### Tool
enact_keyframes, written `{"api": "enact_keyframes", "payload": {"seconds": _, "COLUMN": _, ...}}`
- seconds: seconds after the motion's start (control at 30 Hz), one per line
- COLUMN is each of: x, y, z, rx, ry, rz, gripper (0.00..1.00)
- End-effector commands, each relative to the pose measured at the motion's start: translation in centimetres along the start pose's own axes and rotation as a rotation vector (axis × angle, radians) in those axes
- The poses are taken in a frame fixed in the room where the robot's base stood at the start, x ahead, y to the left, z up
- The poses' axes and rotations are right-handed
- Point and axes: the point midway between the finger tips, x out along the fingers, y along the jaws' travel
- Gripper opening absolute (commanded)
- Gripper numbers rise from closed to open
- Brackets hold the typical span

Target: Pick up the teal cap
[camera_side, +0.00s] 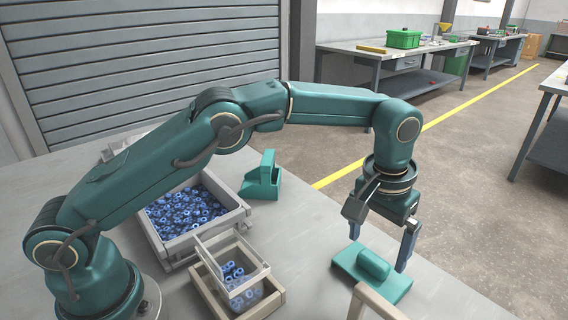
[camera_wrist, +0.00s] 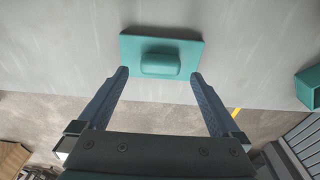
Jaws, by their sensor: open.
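The teal cap (camera_side: 374,265) is a flat rectangular plate with a rounded raised grip on top. It lies on the grey table near its right edge, below my gripper (camera_side: 380,250). In the wrist view the teal cap (camera_wrist: 160,63) is at the top centre, its raised grip facing me. My gripper (camera_wrist: 160,75) is open and empty, with one finger to each side of the raised grip's near end. The fingertips appear apart from the grip; their exact height above the plate is hard to tell.
A pale crate (camera_side: 207,232) of blue ring-shaped parts stands left of the cap. In front of it, a wooden tray (camera_side: 276,297) holds a clear container of blue parts. A teal stand (camera_side: 262,182) is behind. A pale wooden frame (camera_side: 377,302) is close in front of the cap.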

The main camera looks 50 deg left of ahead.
Motion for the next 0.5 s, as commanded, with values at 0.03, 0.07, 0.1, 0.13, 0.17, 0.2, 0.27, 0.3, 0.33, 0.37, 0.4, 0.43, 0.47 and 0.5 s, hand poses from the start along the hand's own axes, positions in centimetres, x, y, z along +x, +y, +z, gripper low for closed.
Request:
{"api": "enact_keyframes", "payload": {"seconds": 0.03, "x": 0.6, "y": 0.0, "z": 0.1, "rx": 0.0, "ry": -0.002, "rz": -0.001, "gripper": 1.0}}
{"api": "enact_keyframes", "payload": {"seconds": 0.07, "x": 1.0, "y": 0.0, "z": 0.1, "rx": 0.0, "ry": -0.003, "rz": -0.001, "gripper": 1.0}}
{"api": "enact_keyframes", "payload": {"seconds": 0.1, "x": 1.5, "y": 0.0, "z": 0.1, "rx": 0.0, "ry": -0.002, "rz": 0.0, "gripper": 1.0}}
{"api": "enact_keyframes", "payload": {"seconds": 0.13, "x": 1.9, "y": -0.1, "z": 0.1, "rx": 0.0, "ry": -0.003, "rz": 0.0, "gripper": 1.0}}
{"api": "enact_keyframes", "payload": {"seconds": 0.17, "x": 2.4, "y": -0.1, "z": 0.1, "rx": 0.0, "ry": -0.003, "rz": 0.0, "gripper": 1.0}}
{"api": "enact_keyframes", "payload": {"seconds": 0.2, "x": 2.8, "y": -0.1, "z": 0.1, "rx": 0.0, "ry": -0.002, "rz": 0.0, "gripper": 1.0}}
{"api": "enact_keyframes", "payload": {"seconds": 0.27, "x": 3.4, "y": 0.0, "z": 0.0, "rx": 0.0, "ry": 0.0, "rz": 0.001, "gripper": 1.0}}
{"api": "enact_keyframes", "payload": {"seconds": 0.3, "x": 3.7, "y": 0.0, "z": 0.1, "rx": 0.0, "ry": -0.001, "rz": 0.001, "gripper": 1.0}}
{"api": "enact_keyframes", "payload": {"seconds": 0.33, "x": 3.9, "y": 0.0, "z": 0.0, "rx": 0.0, "ry": 0.0, "rz": 0.001, "gripper": 1.0}}
{"api": "enact_keyframes", "payload": {"seconds": 0.37, "x": 4.0, "y": 0.0, "z": 0.0, "rx": 0.0, "ry": 0.0, "rz": 0.002, "gripper": 1.0}}
{"api": "enact_keyframes", "payload": {"seconds": 0.4, "x": 4.2, "y": 0.0, "z": 0.0, "rx": 0.0, "ry": 0.001, "rz": 0.002, "gripper": 1.0}}
{"api": "enact_keyframes", "payload": {"seconds": 0.43, "x": 4.2, "y": 0.0, "z": 0.0, "rx": 0.0, "ry": 0.001, "rz": 0.002, "gripper": 1.0}}
{"api": "enact_keyframes", "payload": {"seconds": 0.47, "x": 4.2, "y": 0.0, "z": 0.0, "rx": 0.0, "ry": 0.001, "rz": 0.002, "gripper": 1.0}}
{"api": "enact_keyframes", "payload": {"seconds": 0.5, "x": 4.2, "y": 0.0, "z": 0.0, "rx": 0.0, "ry": 0.002, "rz": 0.002, "gripper": 1.0}}
